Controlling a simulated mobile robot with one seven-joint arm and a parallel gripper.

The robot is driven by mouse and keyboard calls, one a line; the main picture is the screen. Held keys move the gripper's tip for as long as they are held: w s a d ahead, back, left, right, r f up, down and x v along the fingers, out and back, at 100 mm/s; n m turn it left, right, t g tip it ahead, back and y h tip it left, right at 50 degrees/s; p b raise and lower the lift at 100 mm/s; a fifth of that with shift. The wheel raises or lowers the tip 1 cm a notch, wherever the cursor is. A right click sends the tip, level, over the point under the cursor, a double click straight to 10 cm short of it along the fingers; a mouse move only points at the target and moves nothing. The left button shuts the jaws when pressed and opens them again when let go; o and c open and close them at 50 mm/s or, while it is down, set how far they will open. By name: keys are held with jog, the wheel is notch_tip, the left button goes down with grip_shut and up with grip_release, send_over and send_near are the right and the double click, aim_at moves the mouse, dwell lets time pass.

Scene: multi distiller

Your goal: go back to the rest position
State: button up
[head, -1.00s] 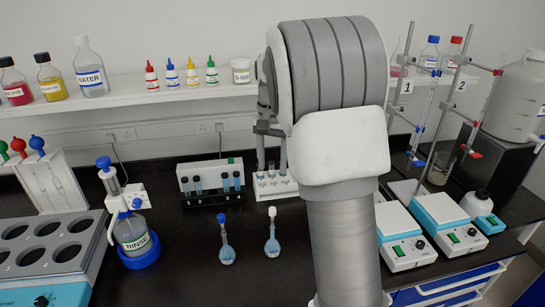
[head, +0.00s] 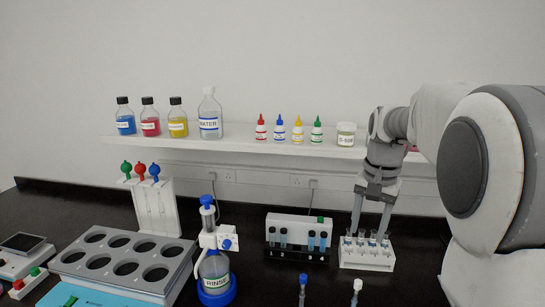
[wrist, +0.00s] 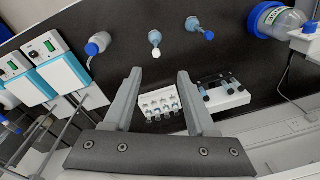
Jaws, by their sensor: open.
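My gripper (head: 370,228) is open in the head view, pointing down with its two fingers spread over a white rack (head: 367,258) of small tubes. In the wrist view my gripper (wrist: 159,76) shows its fingers apart with nothing between them, and the rack (wrist: 159,103) appears between the finger lengths. I cannot tell how high the fingertips are above the tubes. My arm fills the right side of the head view and hides the bench behind it.
A dark vial holder (head: 297,250) stands left of the rack. Two small flasks (head: 303,288) (head: 355,291) stand in front. A rinse bottle (head: 214,270) and a tray with round holes (head: 125,262) are further left. A shelf (head: 240,145) with bottles runs behind.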

jog(key=s+a+n+t, duration=0.2)
jog(key=s+a+n, duration=0.1)
jog(key=s, duration=0.8)
jog(key=s+a+n+t, duration=0.2)
jog(key=s+a+n, duration=0.2)
jog(key=s, duration=0.7)
jog(key=shift+s+a+r+t, duration=0.25)
jog(key=shift+s+a+t, duration=0.05)
jog(key=shift+a, duration=0.35)
jog(key=shift+d, duration=0.15)
